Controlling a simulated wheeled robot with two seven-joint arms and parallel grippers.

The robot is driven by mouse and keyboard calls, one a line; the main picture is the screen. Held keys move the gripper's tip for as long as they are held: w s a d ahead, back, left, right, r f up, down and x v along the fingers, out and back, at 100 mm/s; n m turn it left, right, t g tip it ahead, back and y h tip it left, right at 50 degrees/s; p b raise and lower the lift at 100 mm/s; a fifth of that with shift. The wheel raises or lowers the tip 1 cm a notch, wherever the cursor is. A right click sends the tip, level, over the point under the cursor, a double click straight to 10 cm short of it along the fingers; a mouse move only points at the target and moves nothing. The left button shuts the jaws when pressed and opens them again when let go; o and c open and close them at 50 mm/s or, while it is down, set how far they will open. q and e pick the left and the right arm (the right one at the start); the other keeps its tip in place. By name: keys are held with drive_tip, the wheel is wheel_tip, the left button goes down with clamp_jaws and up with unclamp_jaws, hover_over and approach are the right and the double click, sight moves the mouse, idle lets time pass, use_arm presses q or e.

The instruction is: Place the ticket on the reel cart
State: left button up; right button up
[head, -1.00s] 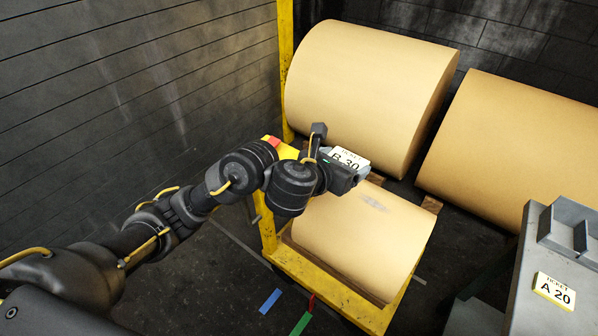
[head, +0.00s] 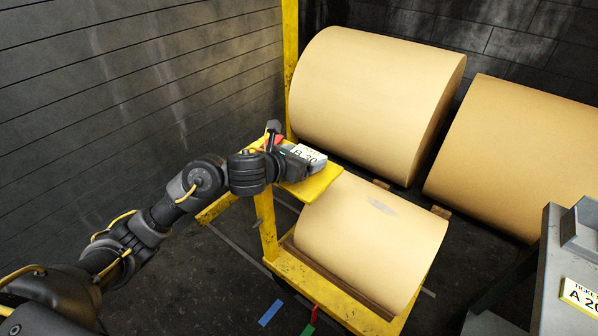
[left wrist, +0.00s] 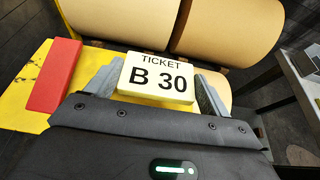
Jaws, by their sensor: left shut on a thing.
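My left gripper (head: 303,158) is shut on a white ticket (head: 309,152) with yellowish edges. In the left wrist view the ticket (left wrist: 158,78) reads "TICKET B 30" and sits between the two grey fingers. The gripper is over the yellow plate (head: 320,188) of the reel cart; I cannot tell whether the ticket touches the plate. The reel cart has a yellow frame (head: 268,228) and carries a tan paper reel (head: 365,245) below and right of the gripper. My right gripper is not in view.
A red block (left wrist: 52,78) lies on the yellow plate left of the gripper. Large tan reels (head: 375,95) stand behind the cart. Another ticket (head: 580,297), reading "A 20", lies on a grey machine (head: 550,265) at the right. A yellow post (head: 290,65) rises behind the plate.

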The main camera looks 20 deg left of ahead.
use_arm(q)
drive_tip(key=shift+w+a+f+b, duration=0.1)
drive_tip(key=shift+a+f+b, duration=0.15)
drive_tip(key=shift+f, duration=0.65)
drive_tip(key=shift+w+a+f+b, duration=0.1)
drive_tip(key=shift+a+f, duration=0.1)
drive_tip(key=shift+f, duration=0.95)
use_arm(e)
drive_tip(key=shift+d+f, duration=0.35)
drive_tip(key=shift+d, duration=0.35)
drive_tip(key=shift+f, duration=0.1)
